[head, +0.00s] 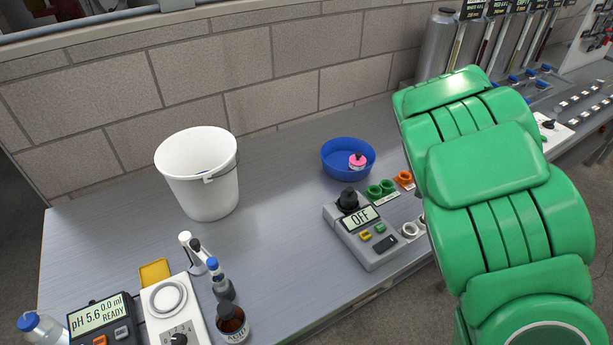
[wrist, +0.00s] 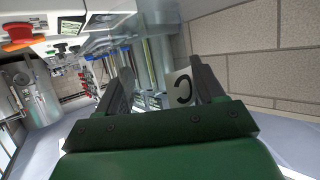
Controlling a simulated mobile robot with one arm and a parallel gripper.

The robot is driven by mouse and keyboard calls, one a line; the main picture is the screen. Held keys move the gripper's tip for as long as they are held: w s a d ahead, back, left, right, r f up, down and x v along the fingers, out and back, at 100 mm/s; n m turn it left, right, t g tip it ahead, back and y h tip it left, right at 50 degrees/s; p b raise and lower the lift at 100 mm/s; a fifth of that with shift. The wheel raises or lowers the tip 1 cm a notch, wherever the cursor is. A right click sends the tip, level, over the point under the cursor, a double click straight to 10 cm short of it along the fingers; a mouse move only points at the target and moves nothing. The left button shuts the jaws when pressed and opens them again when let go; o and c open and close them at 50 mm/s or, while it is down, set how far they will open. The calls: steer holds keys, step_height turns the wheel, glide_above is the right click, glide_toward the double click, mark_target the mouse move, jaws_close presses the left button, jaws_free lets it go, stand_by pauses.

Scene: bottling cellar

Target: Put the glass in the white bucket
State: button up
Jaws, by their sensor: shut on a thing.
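The white bucket (head: 212,196) stands upright on the left part of the grey bench in the head view, with its handle hanging at the right. A little blue shows inside it. My gripper (wrist: 165,82) is seen only in the wrist view; my green arm hides it in the head view. Its two dark fingers are apart, with a see-through thing between them that I take for the glass (wrist: 182,88). It carries a pale label marked with a letter like C. The glass outline is hard to make out. The bucket is not in the wrist view.
A blue bowl (head: 329,168) with a pink-capped item (head: 357,161) stands right of the bucket. A grey device reading OFF (head: 375,245) stands before it. A pH meter (head: 103,318), stirrer (head: 172,309) and brown bottle (head: 232,325) crowd the front left. Bench between bucket and bowl is clear.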

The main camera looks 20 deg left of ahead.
steer(key=r, duration=0.4)
steer(key=shift+a+r, duration=0.15)
steer(key=shift+a, duration=0.1)
steer(key=s+a+n+g+y, duration=0.1)
steer(key=a+n+y, duration=0.1)
steer(key=a, duration=0.7)
steer(key=s+a+n+y, duration=0.2)
steer(key=a+y, duration=0.1)
steer(key=a, duration=0.6)
steer(key=n+g+y, duration=0.3)
steer(key=n+y, duration=0.1)
steer(key=n, duration=0.1)
glide_above(294, 194)
step_height(294, 194, down, 2)
steer(key=shift+y, duration=0.3)
steer(key=shift+w+f, duration=0.1)
steer(key=shift+f, duration=5.45)
steer(key=shift+f, duration=0.2)
steer(key=o, duration=1.1)
steer(key=shift+c, duration=0.2)
steer(key=shift+r, duration=0.15)
